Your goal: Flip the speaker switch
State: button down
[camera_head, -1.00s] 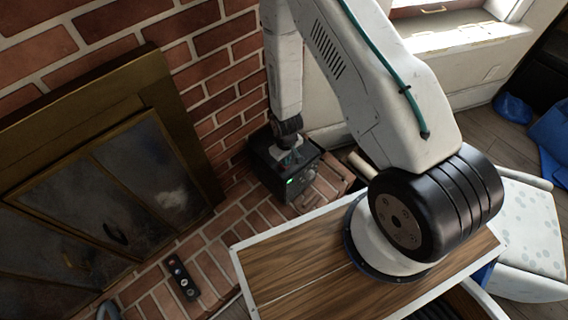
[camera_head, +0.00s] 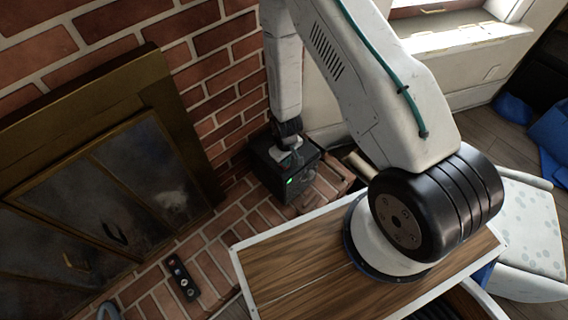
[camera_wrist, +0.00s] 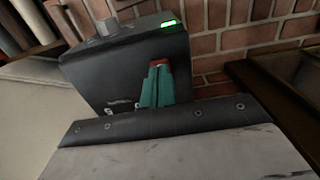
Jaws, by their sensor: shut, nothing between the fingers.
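The speaker (camera_head: 284,172) is a dark box with a lit green light on its front, standing on the brick hearth beside the brick wall. In the wrist view the speaker (camera_wrist: 130,70) fills the upper middle, with the green light at its top right and a grey knob at its top left. My gripper (camera_wrist: 159,66) is shut and empty, its teal fingers over the speaker's dark face. A small red part (camera_wrist: 157,62) shows right at the fingertips; I cannot tell which way it is set. In the head view my gripper (camera_head: 291,158) is at the speaker's top.
A brass-framed glass fireplace (camera_head: 110,200) is on the left. A dark remote-like strip (camera_head: 182,278) lies on the bricks. A wooden-topped surface (camera_head: 310,280) is in front, under my arm. A pale log-like piece (camera_head: 362,165) is right of the speaker.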

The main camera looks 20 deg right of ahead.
jog(key=shift+f, duration=0.5)
dwell(0.3)
jog(key=shift+r, duration=3.5)
